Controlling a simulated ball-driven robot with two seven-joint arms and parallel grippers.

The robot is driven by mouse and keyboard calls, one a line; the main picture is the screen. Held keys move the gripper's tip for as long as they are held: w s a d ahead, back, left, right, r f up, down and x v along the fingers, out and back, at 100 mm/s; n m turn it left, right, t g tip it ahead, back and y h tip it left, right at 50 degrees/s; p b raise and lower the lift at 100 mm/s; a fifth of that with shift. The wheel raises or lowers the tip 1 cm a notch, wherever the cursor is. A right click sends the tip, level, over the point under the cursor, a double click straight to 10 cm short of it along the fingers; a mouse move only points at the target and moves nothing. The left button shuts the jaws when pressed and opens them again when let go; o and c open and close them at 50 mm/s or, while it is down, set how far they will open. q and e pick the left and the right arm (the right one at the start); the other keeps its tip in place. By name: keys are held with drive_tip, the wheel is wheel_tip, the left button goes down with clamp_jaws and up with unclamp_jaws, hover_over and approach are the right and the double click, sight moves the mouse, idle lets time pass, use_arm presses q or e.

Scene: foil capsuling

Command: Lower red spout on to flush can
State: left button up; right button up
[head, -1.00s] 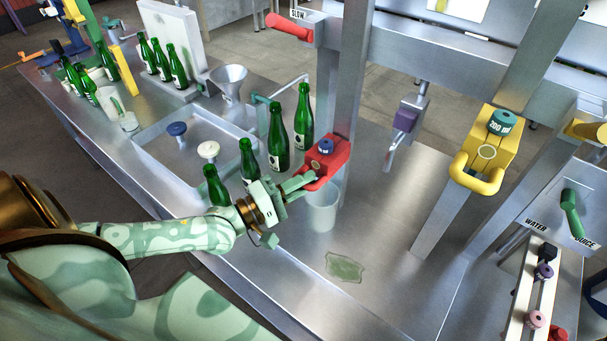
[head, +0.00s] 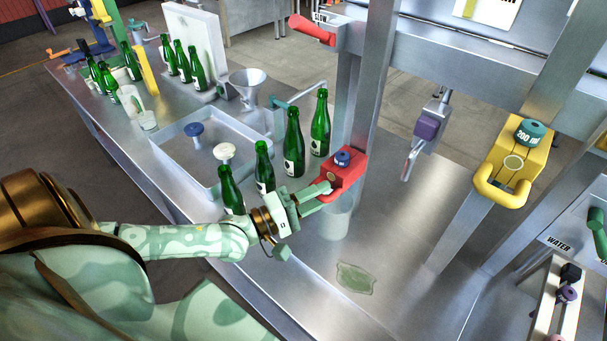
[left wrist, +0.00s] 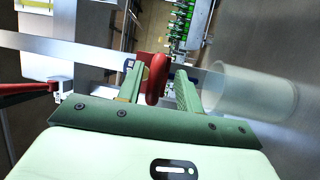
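The red spout (head: 345,170) is a red block with a blue knob on top and a red loop handle, on an upright metal post. The flush can (head: 335,222) is a pale translucent cup standing on the steel bench below it; it also shows in the left wrist view (left wrist: 245,92). The spout is above the can, with a gap between them. My left gripper (head: 325,192) is at the spout's handle. In the left wrist view, the handle (left wrist: 155,85) lies between its two green fingers, with a small gap at the right finger. My right gripper is not in view.
Green bottles (head: 292,140) stand left of the post, close to my left wrist. A sink tray (head: 185,165) lies further left. A pale green puddle (head: 355,278) is on the bench. A purple tap (head: 427,127) and a yellow spout (head: 512,165) are to the right.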

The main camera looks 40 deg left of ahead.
use_arm(q)
drive_tip(key=v, duration=1.6)
drive_tip(key=shift+a+f, duration=0.15)
drive_tip(key=shift+s, duration=0.1)
